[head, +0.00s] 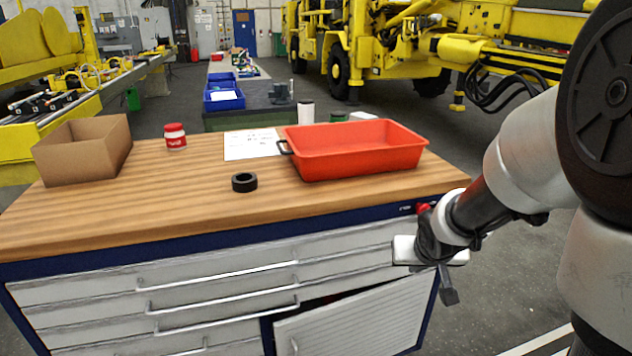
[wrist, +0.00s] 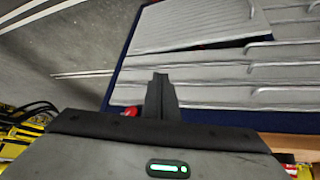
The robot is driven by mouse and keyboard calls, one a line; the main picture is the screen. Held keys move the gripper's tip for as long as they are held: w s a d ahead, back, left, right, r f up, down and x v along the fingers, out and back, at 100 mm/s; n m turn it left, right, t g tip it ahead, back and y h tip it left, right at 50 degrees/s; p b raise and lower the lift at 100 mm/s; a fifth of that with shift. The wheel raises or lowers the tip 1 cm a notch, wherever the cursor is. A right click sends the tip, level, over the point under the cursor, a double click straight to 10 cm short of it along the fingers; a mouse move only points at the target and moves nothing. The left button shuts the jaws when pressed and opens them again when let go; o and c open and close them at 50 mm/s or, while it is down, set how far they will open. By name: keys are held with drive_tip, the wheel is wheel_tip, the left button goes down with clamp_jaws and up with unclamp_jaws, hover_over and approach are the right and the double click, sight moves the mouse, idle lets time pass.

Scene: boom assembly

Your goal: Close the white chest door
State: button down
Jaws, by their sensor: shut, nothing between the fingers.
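The white chest door (head: 355,317) is at the lower right of the chest front in the head view. It stands ajar, with a dark gap along its top edge. It also shows at the top of the wrist view (wrist: 195,28), tilted, with the dark gap beside it. My gripper (head: 449,291) is at the right of the chest, beside its right front corner and near the door's right side. Its fingers are together and hold nothing. In the wrist view the fingers (wrist: 160,92) point toward the chest front. I cannot tell whether they touch the chest.
Shut white drawers (head: 220,290) with bar handles fill the chest's left front. The wooden top (head: 200,205) carries a red tray (head: 355,155), black tape roll (head: 244,182), cardboard box (head: 85,150) and red-white jar (head: 175,137). Open floor (head: 510,270) lies to the right.

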drive_tip(key=w+f+y, duration=0.2)
drive_tip(key=w+f, duration=0.2)
drive_tip(key=f, duration=0.6)
drive_tip(key=m+t+y+b, duration=0.3)
drive_tip(key=m+t+y, duration=0.3)
drive_tip(key=m+t, duration=0.5)
approach(322, 314)
drive_tip(key=shift+m+g, duration=0.8)
drive_tip(key=x, duration=0.4)
drive_tip(key=r+b+x, duration=0.1)
drive_tip(key=x, duration=0.1)
drive_tip(key=shift+w+r, duration=0.1)
drive_tip(key=shift+w, duration=0.15)
